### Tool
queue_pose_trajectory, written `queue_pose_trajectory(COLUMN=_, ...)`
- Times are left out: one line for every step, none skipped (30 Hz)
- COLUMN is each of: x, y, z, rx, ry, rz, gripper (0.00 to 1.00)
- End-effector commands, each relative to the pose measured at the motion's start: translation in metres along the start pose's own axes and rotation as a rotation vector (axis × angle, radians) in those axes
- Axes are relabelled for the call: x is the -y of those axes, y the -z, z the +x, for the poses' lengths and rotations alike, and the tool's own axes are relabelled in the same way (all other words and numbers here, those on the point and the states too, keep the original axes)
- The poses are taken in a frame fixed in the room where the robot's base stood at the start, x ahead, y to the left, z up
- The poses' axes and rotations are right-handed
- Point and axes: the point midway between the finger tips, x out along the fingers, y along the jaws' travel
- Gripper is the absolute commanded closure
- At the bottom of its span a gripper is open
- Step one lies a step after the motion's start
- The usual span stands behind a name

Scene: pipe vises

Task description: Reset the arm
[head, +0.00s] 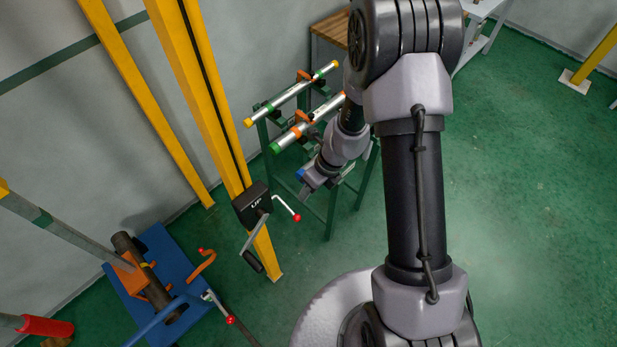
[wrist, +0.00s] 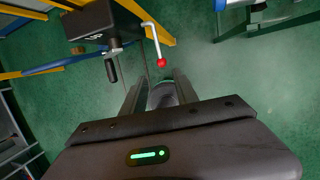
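My arm reaches down through the middle of the head view, and my gripper (head: 306,188) hangs in front of the green pipe stand. In the wrist view my gripper (wrist: 158,92) shows two dark fingers standing apart. A grey rounded shape shows between them; I cannot tell what it is, and no held object is clear. The black crank box (head: 252,204) on the yellow post is left of my gripper, apart from it. Its crank lever with a red ball end (wrist: 160,62) lies just beyond the fingers in the wrist view.
The green stand (head: 331,208) bears metal pipes (head: 292,95) with coloured ends, close behind my gripper. The yellow post (head: 205,95) rises on the left. A blue platform (head: 160,240) with an orange vise holding a dark pipe is lower left. Green floor (head: 540,200) is clear on the right.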

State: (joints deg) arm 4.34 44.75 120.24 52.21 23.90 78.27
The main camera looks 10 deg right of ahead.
Motion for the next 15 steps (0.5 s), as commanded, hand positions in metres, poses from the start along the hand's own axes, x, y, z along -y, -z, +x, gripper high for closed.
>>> queue_pose_trajectory(x=0.0, y=0.0, z=0.0, rx=0.0, ry=0.0, rz=0.0, gripper=0.64)
queue_pose_trajectory(x=0.0, y=0.0, z=0.0, rx=0.0, ry=0.0, rz=0.0, gripper=0.64)
queue_pose_trajectory(x=0.0, y=0.0, z=0.0, rx=0.0, ry=0.0, rz=0.0, gripper=0.64)
queue_pose_trajectory(x=0.0, y=-0.001, z=0.0, rx=0.002, ry=0.001, rz=-0.006, gripper=0.64)
queue_pose_trajectory(x=0.001, y=-0.002, z=0.0, rx=0.007, ry=0.003, rz=-0.022, gripper=0.64)
queue_pose_trajectory(x=0.001, y=-0.006, z=-0.001, rx=0.021, ry=0.009, rz=-0.071, gripper=0.64)
queue_pose_trajectory(x=0.0, y=-0.009, z=-0.004, rx=0.035, ry=0.015, rz=-0.13, gripper=0.64)
queue_pose_trajectory(x=-0.002, y=-0.013, z=-0.007, rx=0.052, ry=0.024, rz=-0.209, gripper=0.64)
queue_pose_trajectory(x=-0.006, y=-0.018, z=-0.013, rx=0.078, ry=0.042, rz=-0.344, gripper=0.64)
queue_pose_trajectory(x=-0.011, y=-0.019, z=-0.019, rx=0.096, ry=0.061, rz=-0.465, gripper=0.64)
queue_pose_trajectory(x=-0.017, y=-0.018, z=-0.025, rx=0.111, ry=0.082, rz=-0.595, gripper=0.64)
queue_pose_trajectory(x=-0.028, y=-0.014, z=-0.034, rx=0.123, ry=0.116, rz=-0.773, gripper=0.64)
queue_pose_trajectory(x=-0.036, y=-0.008, z=-0.039, rx=0.126, ry=0.144, rz=-0.905, gripper=0.64)
queue_pose_trajectory(x=-0.045, y=0.0, z=-0.043, rx=0.125, ry=0.175, rz=-1.039, gripper=0.64)
queue_pose_trajectory(x=-0.056, y=0.015, z=-0.047, rx=0.113, ry=0.22, rz=-1.216, gripper=0.64)
